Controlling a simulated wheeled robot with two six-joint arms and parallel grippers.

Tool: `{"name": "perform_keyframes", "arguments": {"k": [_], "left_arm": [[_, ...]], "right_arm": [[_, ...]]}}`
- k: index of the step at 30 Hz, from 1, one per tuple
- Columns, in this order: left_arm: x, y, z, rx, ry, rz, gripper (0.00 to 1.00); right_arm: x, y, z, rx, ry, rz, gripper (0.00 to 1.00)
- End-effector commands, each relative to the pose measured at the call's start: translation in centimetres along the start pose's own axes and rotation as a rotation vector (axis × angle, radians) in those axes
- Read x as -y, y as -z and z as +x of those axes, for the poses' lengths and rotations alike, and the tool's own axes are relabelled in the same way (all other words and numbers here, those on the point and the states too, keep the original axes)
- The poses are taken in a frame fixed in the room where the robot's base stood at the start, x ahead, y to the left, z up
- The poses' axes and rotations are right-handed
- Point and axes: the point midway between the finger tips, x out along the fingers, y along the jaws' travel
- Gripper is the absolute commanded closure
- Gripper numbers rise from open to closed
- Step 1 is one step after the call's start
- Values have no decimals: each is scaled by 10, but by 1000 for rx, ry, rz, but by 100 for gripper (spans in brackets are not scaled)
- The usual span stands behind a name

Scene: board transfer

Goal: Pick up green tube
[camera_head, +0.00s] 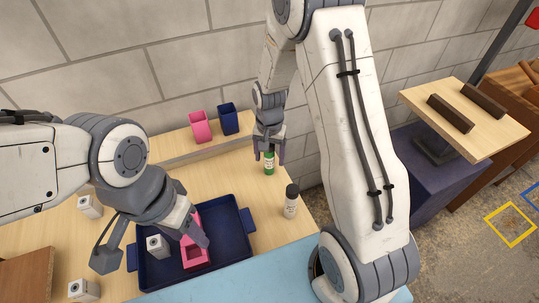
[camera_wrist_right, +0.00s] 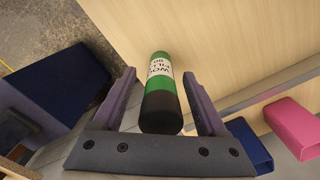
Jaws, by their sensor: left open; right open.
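The green tube (camera_head: 269,166) stands on the wooden table below my right gripper (camera_head: 268,158). In the right wrist view the green tube (camera_wrist_right: 160,88), with a white label and a dark end, lies between the two open fingers of my right gripper (camera_wrist_right: 163,95). Gaps show between it and both fingers. My left gripper (camera_head: 155,250) is open above the dark blue tray (camera_head: 246,196), one finger near a pink object (camera_head: 193,258) in the tray.
A white bottle with a black cap (camera_head: 291,203) stands right of the tray. Pink (camera_head: 200,128) and blue (camera_head: 229,120) cups stand on a back ledge. White blocks (camera_head: 89,207) sit around the tray, and one (camera_head: 157,246) is in it. Bare table lies between tray and ledge.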

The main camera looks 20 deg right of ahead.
Motion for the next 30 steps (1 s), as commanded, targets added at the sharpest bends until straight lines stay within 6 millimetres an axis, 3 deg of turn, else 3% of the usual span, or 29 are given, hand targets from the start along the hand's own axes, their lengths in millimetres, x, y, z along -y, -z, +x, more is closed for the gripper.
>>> {"name": "perform_keyframes", "arguments": {"k": [3, 10, 11, 15, 17, 30], "left_arm": [[0, 0, -2, 0, 0, 0, 50], [0, 0, -2, 0, 0, 0, 50], [0, 0, -2, 0, 0, 0, 50], [0, 0, -2, 0, 0, 0, 50], [0, 0, -2, 0, 0, 0, 50], [0, 0, 1, 0, 0, 0, 50]], "right_arm": [[0, -1, 11, 1, -1, -1, 25], [0, 0, 12, -1, 1, -1, 25], [0, 0, 12, -1, 1, -1, 29], [0, 0, 12, -1, 1, -1, 82], [0, 0, 12, -1, 1, -1, 100], [1, 0, 4, -3, 2, -1, 100]]}}
